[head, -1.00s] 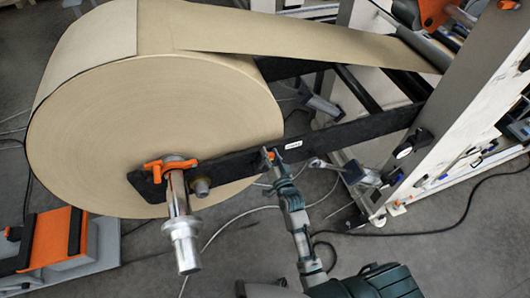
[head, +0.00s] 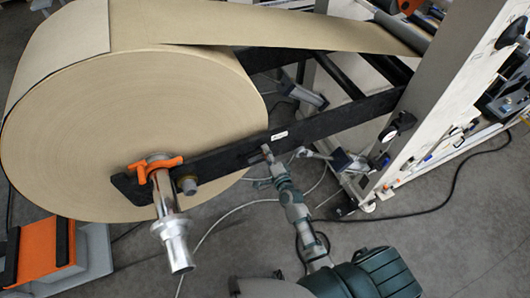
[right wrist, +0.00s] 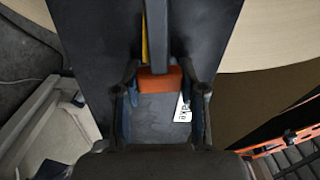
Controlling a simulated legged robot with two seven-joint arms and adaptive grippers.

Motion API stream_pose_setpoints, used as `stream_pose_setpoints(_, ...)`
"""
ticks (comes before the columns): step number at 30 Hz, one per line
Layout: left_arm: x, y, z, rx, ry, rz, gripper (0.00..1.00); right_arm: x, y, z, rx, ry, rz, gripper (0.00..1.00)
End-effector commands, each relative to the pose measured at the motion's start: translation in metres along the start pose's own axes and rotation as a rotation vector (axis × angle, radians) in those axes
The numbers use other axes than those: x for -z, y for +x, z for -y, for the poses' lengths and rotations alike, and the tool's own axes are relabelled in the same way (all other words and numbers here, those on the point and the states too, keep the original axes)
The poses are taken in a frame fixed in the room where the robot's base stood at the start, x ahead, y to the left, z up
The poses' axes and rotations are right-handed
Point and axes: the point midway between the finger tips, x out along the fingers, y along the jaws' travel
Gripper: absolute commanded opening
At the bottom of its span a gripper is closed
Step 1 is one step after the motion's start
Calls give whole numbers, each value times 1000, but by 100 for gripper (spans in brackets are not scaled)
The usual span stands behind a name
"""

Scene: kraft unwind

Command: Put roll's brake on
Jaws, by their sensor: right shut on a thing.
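The big kraft paper roll (head: 130,135) hangs at the left beside a black support arm (head: 340,115). A grey lever (right wrist: 156,35) with an orange-red end (right wrist: 158,83) lies over this arm in the right wrist view and seems to be the brake lever. My right gripper (head: 267,158) is at the arm's lower edge, near a small white label (head: 279,135). In the right wrist view its fingers (right wrist: 160,82) are shut on the orange end from both sides. The lever is mostly hidden in the head view. My left gripper is not in view.
A silver shaft (head: 168,215) with an orange handle (head: 157,168) sticks out from the roll's centre. The light machine frame (head: 430,100) stands at the right. An orange and grey block (head: 40,255) is at lower left. Cables lie on the floor.

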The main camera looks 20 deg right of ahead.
Motion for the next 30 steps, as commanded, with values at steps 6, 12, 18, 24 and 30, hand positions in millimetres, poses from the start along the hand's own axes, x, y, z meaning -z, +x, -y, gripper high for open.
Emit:
stream_pose_setpoints(6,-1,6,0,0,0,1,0,1,0,-11,-2,89,-2,0)
stream_pose_setpoints(12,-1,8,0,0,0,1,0,0,0,-15,-3,129,-2,0)
stream_pose_setpoints(18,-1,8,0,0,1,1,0,0,-1,-16,-5,139,-1,0)
stream_pose_setpoints(24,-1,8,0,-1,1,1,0,0,-1,-17,-6,140,-1,0)
stream_pose_setpoints(30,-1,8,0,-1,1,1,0,0,-1,-16,-6,139,0,67)
